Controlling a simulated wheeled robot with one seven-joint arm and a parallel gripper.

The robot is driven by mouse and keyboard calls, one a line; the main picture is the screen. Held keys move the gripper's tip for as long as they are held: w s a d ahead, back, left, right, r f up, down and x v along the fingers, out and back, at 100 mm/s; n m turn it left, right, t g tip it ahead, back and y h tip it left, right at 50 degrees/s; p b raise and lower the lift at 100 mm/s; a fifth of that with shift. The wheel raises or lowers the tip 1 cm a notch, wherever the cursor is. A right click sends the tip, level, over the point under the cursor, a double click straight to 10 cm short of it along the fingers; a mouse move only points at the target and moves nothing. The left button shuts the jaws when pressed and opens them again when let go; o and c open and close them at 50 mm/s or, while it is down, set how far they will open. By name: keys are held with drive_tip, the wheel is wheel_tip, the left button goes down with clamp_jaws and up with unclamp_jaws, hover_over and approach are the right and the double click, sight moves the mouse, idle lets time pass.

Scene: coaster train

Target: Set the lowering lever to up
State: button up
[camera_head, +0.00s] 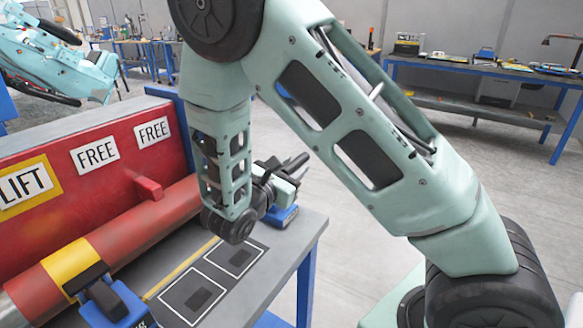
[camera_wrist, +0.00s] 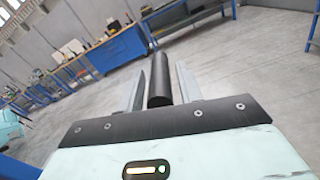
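My gripper (camera_head: 290,170) is at the far end of the bench, partly hidden behind my own forearm in the head view. In the wrist view my gripper (camera_wrist: 163,82) has its two fingers apart, with a black cylindrical handle (camera_wrist: 160,85) between them. Narrow gaps seem to show on both sides of the handle. In the head view a blue base (camera_head: 284,217) sits at the bench edge just below my gripper. A second blue lever housing with a black handle (camera_head: 105,300) stands at the near left. I cannot read which lever is the lowering one.
A red panel (camera_head: 98,150) with LIFT and FREE signs and a red roller with a yellow band (camera_head: 70,262) run along the left. The bench top (camera_head: 170,275) has two outlined dark squares. Open floor lies to the right, with blue workbenches (camera_head: 470,65) behind.

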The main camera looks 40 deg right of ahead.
clamp_jaws()
drive_tip(key=w+a+r+n+p, duration=0.1)
drive_tip(key=w+a+n+p, duration=0.1)
drive_tip(key=w+n+p, duration=0.2)
drive_tip(key=shift+w+a+n+p, duration=0.3)
drive_tip(key=shift+w+p, duration=1.2)
drive_tip(key=shift+p, duration=0.15)
drive_tip(key=shift+r, duration=0.1)
drive_tip(key=shift+o, duration=1.5)
unclamp_jaws()
drive_tip(key=shift+a, duration=0.1)
